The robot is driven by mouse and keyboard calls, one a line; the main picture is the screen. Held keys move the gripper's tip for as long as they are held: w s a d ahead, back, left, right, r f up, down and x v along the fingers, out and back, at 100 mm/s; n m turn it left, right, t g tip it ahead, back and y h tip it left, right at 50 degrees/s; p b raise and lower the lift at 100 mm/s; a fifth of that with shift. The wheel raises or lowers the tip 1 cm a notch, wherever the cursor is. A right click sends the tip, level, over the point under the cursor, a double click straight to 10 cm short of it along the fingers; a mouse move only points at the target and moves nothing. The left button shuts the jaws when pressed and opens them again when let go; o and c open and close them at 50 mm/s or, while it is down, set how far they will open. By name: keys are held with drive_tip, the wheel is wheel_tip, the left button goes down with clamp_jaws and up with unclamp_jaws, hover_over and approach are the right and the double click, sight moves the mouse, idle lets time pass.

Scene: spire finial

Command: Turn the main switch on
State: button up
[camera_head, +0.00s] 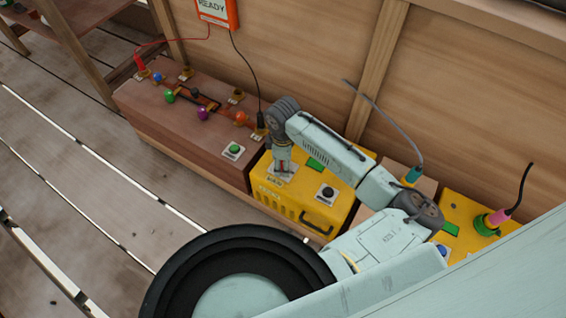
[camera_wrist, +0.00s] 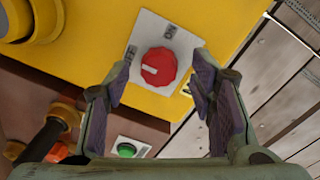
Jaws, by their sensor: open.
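The main switch (camera_wrist: 156,67) is a red rotary knob on a white plate (camera_wrist: 183,43), on top of the yellow box (camera_head: 275,203). It shows in the wrist view, with a white mark pointing left. My gripper (camera_wrist: 162,85) is open, with its two fingers apart on either side of the knob's lower part in the picture. I cannot tell whether they touch it. In the head view my gripper (camera_head: 282,160) points down over the labelled plate on the yellow box and hides the knob.
Left of the box, a brown bench (camera_head: 170,120) carries colored knobs, plugs and a green button (camera_head: 234,149). The box also has a black button (camera_head: 327,192) and a handle (camera_head: 316,222). Cables hang near my arm.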

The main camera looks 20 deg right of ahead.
drive_tip(key=shift+f, duration=0.65)
drive_tip(key=shift+c, duration=0.5)
drive_tip(key=c, duration=1.1)
